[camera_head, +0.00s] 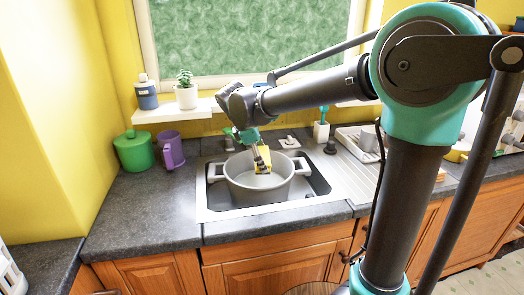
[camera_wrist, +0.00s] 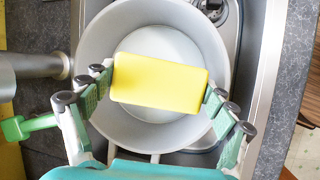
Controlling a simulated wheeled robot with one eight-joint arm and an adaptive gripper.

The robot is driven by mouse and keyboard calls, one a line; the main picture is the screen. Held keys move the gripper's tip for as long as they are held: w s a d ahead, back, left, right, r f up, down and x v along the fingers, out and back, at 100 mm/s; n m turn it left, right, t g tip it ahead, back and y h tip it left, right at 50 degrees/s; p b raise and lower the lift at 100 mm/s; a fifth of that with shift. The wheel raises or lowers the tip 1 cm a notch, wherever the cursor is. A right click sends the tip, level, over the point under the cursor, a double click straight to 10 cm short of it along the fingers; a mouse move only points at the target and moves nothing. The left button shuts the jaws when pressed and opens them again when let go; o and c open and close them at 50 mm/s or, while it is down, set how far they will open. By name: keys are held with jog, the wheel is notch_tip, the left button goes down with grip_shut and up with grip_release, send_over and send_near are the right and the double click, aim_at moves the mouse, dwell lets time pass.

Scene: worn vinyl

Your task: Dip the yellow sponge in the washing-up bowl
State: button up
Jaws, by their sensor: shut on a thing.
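The yellow sponge (camera_wrist: 160,82) is held between the fingers of my gripper (camera_wrist: 158,90), which is shut on its two short ends in the wrist view. In the head view the sponge (camera_head: 263,160) shows small and tilted, at the fingers of my gripper (camera_head: 258,158). A grey round pot-like bowl (camera_head: 258,192) with two side handles stands in the sink. In the wrist view the sponge lies over the open mouth of the bowl (camera_wrist: 100,118). How far the sponge is from the bowl's bottom I cannot tell.
The sink (camera_head: 222,205) surrounds the bowl. A grey tap (camera_wrist: 35,66) is left of the bowl in the wrist view. A green pot (camera_head: 134,152) and purple mug (camera_head: 170,150) stand left; a dish rack (camera_head: 358,142) stands right. The left counter front (camera_head: 140,205) is clear.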

aim_at(266, 154)
jog(key=shift+f, duration=6.1)
jog(key=shift+r, duration=8)
jog(key=shift+s, duration=0.15)
